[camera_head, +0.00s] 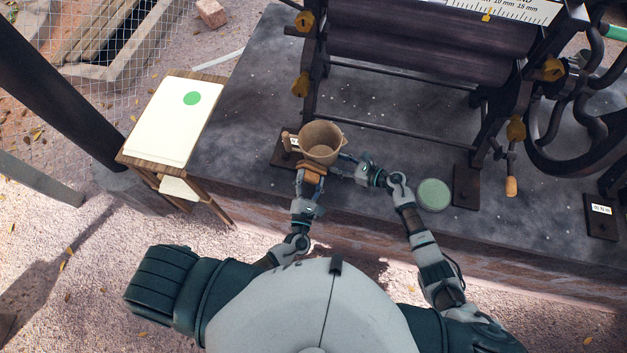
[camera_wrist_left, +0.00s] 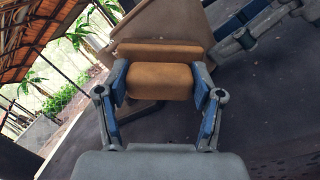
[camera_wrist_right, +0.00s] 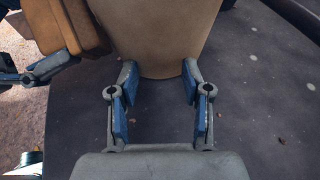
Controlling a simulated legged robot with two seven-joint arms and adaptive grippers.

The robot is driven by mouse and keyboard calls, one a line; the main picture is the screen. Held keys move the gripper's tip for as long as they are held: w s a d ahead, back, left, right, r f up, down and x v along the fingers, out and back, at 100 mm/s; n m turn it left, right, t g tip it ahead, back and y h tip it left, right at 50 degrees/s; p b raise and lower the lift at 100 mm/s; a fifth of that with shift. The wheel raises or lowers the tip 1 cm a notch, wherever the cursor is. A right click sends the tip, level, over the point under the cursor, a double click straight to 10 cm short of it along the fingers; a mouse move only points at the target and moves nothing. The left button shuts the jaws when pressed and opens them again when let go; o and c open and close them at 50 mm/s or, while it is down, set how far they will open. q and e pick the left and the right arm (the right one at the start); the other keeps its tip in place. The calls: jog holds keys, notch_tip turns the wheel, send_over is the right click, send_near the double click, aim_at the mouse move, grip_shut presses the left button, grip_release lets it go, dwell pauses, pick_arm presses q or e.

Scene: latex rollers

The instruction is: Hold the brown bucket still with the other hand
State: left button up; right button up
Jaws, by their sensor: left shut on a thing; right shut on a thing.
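The brown bucket (camera_head: 321,139) is in front of the roller machine, near the slab's front edge, between my two hands. It looks upright and open-topped. In the right wrist view the handle block (camera_wrist_right: 85,25) shows at upper left. Whether the bucket's base touches the slab is hidden.
The roller machine (camera_head: 420,48) stands close behind the bucket. A green disc (camera_head: 434,194) lies on the dark slab (camera_head: 385,205) to the right. A small table (camera_head: 150,145) with a cream top and green dot stands to the left.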

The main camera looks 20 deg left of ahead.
aim_at(322, 173)
pick_arm(q)
jog(key=shift+w, duration=0.3)
jog(key=shift+d, duration=1.8)
jog(key=shift+w+r, duration=0.1)
jog(key=shift+w, duration=0.05)
jog(key=shift+a, duration=0.15)
jog(key=shift+s+a, duration=0.2)
jog(key=shift+a, duration=1.5)
jog(key=shift+s+d+f, duration=0.1)
jog(key=shift+s+f, duration=0.15)
jog(key=shift+s, duration=1.25)
jog(key=shift+s+d+f, duration=0.1)
jog(key=shift+s+f, duration=0.1)
jog(key=shift+s, duration=1.3)
